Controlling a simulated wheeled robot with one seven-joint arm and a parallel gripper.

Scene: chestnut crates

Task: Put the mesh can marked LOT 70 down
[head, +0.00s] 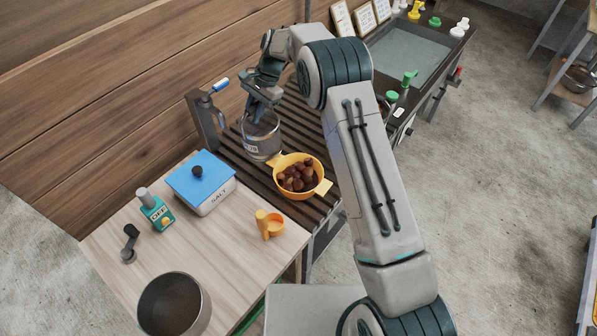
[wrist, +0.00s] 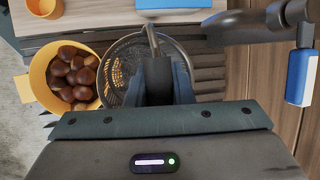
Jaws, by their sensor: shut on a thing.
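The mesh can (head: 263,143) is a grey, see-through wire cylinder with a small pale label low on its side; the label is too small to read surely. My gripper (head: 261,106) is above it, shut on its upper part. In the wrist view the can (wrist: 119,68) shows its round mesh opening, with my fingers (wrist: 155,68) at its right side, covering part of it. The can is upright over the dark slatted rack (head: 299,124). I cannot tell whether its base touches the slats.
A yellow two-handled bowl of chestnuts (head: 280,172) stands close beside the can. A dark post with a blue-handled lever (head: 205,118) is to its left. The wooden table in front holds a blue-lidded SALT box (head: 205,187), a yellow cup (head: 272,228) and a metal pot (head: 152,300).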

